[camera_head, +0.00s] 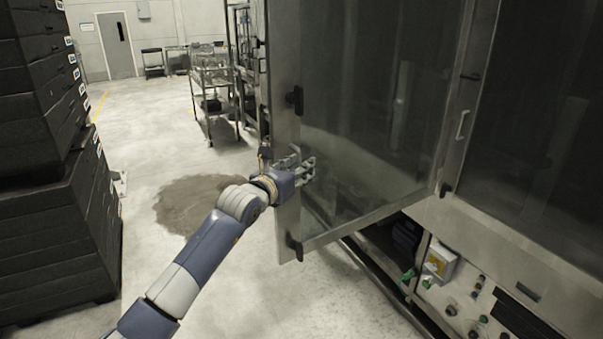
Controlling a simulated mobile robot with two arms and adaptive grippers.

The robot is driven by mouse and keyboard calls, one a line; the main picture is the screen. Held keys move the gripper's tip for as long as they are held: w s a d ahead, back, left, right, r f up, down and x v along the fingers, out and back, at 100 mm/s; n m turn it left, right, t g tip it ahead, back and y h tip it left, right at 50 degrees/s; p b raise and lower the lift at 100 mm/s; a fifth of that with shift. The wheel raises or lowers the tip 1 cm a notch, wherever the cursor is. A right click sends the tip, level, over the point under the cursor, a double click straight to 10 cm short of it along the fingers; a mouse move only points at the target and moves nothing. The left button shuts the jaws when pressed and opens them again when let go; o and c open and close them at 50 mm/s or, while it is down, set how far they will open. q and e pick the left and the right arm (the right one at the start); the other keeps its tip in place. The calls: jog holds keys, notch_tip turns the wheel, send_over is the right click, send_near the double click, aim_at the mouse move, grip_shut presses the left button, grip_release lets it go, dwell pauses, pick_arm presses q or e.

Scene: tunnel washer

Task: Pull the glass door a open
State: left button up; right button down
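The glass door (360,115) is a tall dark pane in a grey metal frame. It is hinged on its right side and stands swung out from the machine, partly open. Black latches (294,99) sit on its free left edge. My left gripper (304,170) is at that free edge, over the frame's lower half, where a handle partly shows beside it. The fingers overlap the frame and handle, so I cannot tell whether they close on it. My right gripper is not in view.
The washer's second glass panel (545,120) is at right, with a control panel (475,300) below. Black stacked crates (55,230) stand at left. A metal trolley (212,95) is behind. The floor between is clear, with a dark wet patch (190,203).

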pick_arm(q)
jog(key=shift+s+d+f, duration=0.1)
jog(key=shift+s+d, duration=0.1)
jog(key=shift+s, duration=0.35)
jog(key=shift+s+d, duration=0.15)
jog(key=shift+s, duration=0.4)
jog(key=shift+b, duration=0.45)
